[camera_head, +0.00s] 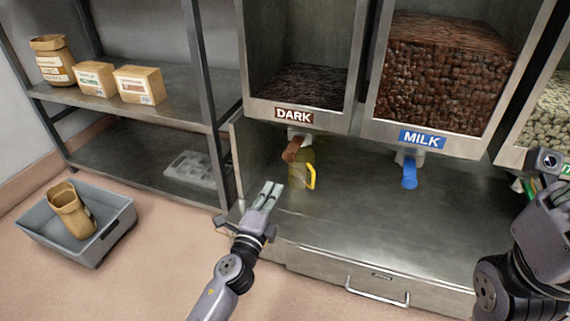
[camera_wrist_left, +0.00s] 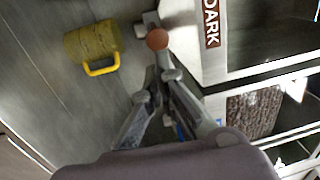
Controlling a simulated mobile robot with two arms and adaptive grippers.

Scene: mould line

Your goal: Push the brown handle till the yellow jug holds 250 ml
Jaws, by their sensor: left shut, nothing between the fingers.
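The brown handle (camera_head: 292,149) hangs under the DARK dispenser's spout. In the left wrist view the jug (camera_wrist_left: 92,44) is left of the brown handle. Its fill level cannot be read. My left gripper (camera_head: 271,188) is shut and empty, in front and left of the jug. It also shows in the left wrist view (camera_wrist_left: 162,74).
The DARK bin (camera_head: 310,90) is low in chocolate. The MILK bin (camera_head: 440,75) is fuller, with a blue handle (camera_head: 409,174) below. A steel shelf (camera_head: 130,100) stands left. A grey crate (camera_head: 115,207) with a bag is on the floor. The counter (camera_head: 375,215) right of the jug is clear.

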